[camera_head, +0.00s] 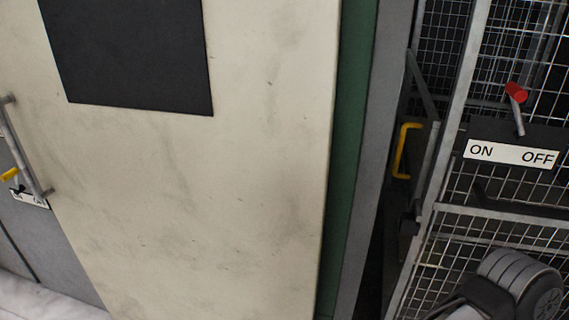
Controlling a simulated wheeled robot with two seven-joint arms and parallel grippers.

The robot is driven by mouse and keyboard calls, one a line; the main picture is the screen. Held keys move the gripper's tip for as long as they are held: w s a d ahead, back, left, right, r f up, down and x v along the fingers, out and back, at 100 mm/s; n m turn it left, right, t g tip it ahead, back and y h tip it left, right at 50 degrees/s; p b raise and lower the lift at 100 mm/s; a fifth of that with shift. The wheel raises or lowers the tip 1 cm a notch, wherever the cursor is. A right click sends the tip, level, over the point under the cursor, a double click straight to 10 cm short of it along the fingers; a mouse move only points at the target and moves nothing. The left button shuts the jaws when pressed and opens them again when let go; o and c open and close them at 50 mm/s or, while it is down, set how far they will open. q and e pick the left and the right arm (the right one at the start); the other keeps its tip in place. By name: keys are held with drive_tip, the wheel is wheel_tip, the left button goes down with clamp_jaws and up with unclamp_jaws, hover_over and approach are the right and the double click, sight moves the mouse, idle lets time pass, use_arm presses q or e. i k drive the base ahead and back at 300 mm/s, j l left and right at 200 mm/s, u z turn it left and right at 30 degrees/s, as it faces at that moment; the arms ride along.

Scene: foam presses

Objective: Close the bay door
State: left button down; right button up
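A large cream door panel (200,200) with a dark window (130,50) fills the left and middle of the head view. It looks like the bay door. A grey bar handle (22,150) stands at its left edge. The panel's top and bottom run out of view, and I cannot tell how far it is open. Neither of my grippers shows. A dark grey ribbed part (520,285) at the lower right looks like a link of my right arm.
A wire mesh fence (500,225) stands on the right, with a red-tipped lever (516,97) above an ON/OFF plate (512,154). A yellow handle (402,150) sits beside its post. A green strip (347,160) borders the panel. A yellow-tipped lever (9,174) is at far left.

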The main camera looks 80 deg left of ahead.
sight(180, 151)
drive_tip(key=u, duration=3.7)
drive_tip(key=i+j+z, duration=0.1)
drive_tip(key=i+j, duration=0.3)
drive_tip(key=j, duration=0.2)
drive_tip(key=i+j+z, duration=0.25)
drive_tip(key=i+j, duration=0.2)
drive_tip(key=j, duration=0.2)
drive_tip(key=i+j+z, duration=0.1)
drive_tip(key=j, duration=0.25)
drive_tip(key=i+j, duration=0.25)
drive_tip(key=i+j+z, duration=0.15)
drive_tip(key=j, duration=0.3)
drive_tip(key=i+j+z, duration=0.1)
drive_tip(key=j, duration=0.3)
